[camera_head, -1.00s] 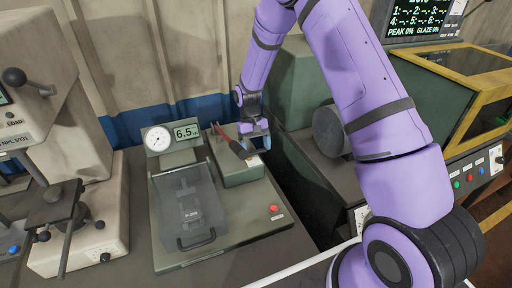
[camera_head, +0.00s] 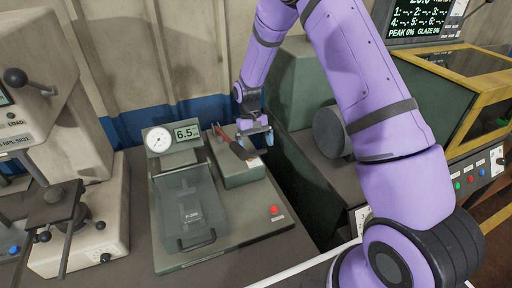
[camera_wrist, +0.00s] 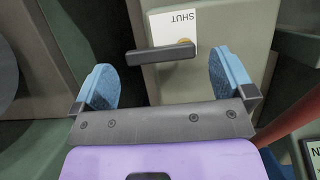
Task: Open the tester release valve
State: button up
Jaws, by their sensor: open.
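The tester (camera_head: 255,225) is a grey-green bench unit with a raised block (camera_head: 238,172) at its right rear. In the wrist view the release valve shows as a dark bar lever (camera_wrist: 158,54) with a brass pivot, lying crosswise over a white label reading SHUT (camera_wrist: 170,28). My gripper (camera_head: 256,138) is at the block's right rear in the head view. In the wrist view its blue fingers (camera_wrist: 165,75) are open and empty, with the lever in the picture between and beyond them. I cannot tell the depth gap. The lever is not clear in the head view.
A red lever with a dark grip (camera_head: 241,149) stands close beside my gripper. The tester carries a dial gauge (camera_head: 158,140), a 6.5 display (camera_head: 187,132), a clear cover (camera_head: 190,207) and a red button (camera_head: 274,209). A green machine (camera_head: 305,85) stands close on the right.

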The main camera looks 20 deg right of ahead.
jog(key=v, duration=0.9)
jog(key=shift+r, duration=0.2)
jog(key=shift+w, duration=0.1)
jog(key=s+d+r+t, duration=0.1)
jog(key=s+r+t, duration=0.1)
jog(key=s+r, duration=0.7)
jog(key=s+d+r+t, duration=0.15)
jog(key=s+r, duration=0.35)
jog(key=r, duration=0.7)
jog(key=s+d+r+t, duration=0.1)
jog(key=s+r+t, duration=0.2)
jog(key=s, duration=0.8)
jog(key=s+r+t, duration=0.3)
jog(key=s, duration=0.8)
jog(key=shift+s+d, duration=0.3)
jog(key=shift+d, duration=0.05)
jog(key=shift+r, duration=0.1)
